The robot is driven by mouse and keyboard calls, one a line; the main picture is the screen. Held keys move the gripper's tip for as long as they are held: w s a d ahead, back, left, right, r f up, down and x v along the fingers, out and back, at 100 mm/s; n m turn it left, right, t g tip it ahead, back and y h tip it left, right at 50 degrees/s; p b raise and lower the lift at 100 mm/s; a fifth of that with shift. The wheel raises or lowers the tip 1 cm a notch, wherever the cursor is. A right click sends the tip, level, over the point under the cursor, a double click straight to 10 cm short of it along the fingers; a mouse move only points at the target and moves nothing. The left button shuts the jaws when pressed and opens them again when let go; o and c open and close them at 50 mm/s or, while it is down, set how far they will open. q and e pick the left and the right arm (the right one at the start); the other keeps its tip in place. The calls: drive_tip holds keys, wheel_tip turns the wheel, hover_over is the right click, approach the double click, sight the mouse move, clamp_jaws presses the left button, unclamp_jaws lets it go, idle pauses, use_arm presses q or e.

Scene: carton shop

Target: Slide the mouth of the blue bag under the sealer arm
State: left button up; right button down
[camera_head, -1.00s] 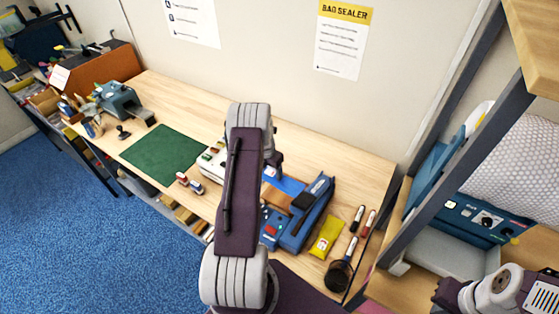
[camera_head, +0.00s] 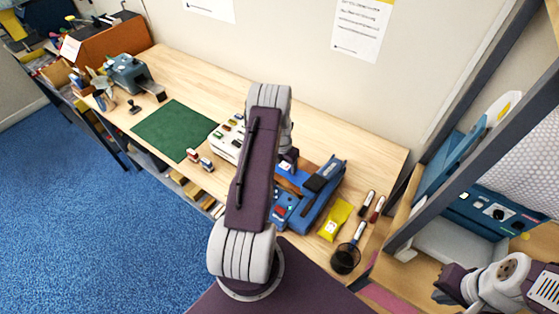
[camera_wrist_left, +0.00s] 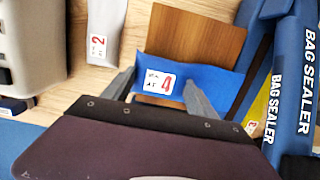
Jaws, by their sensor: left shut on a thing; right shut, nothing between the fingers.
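The blue sealer (camera_head: 318,195) stands to the right of the bag. Its long arm (camera_wrist_left: 298,85), marked BAG SEALER, runs along the bag's right side in the wrist view. My right gripper (camera_head: 450,284) is shut and empty at the lower right.
A pale bag labelled 2 (camera_wrist_left: 103,32) is left of the blue bag. A green mat (camera_head: 174,129) lies to the left. A shelf post (camera_head: 480,130) stands at right.

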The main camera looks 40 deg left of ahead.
use_arm(q)
drive_tip(key=d, duration=0.3)
drive_tip(key=shift+w+d+f, duration=0.1)
drive_tip(key=shift+w, duration=0.1)
drive_tip(key=shift+d+f, duration=0.1)
drive_tip(key=shift+d, duration=0.1)
drive_tip(key=shift+d+f, duration=0.1)
drive_tip(key=shift+f, duration=0.15)
idle(0.3)
drive_tip(key=o, duration=1.5)
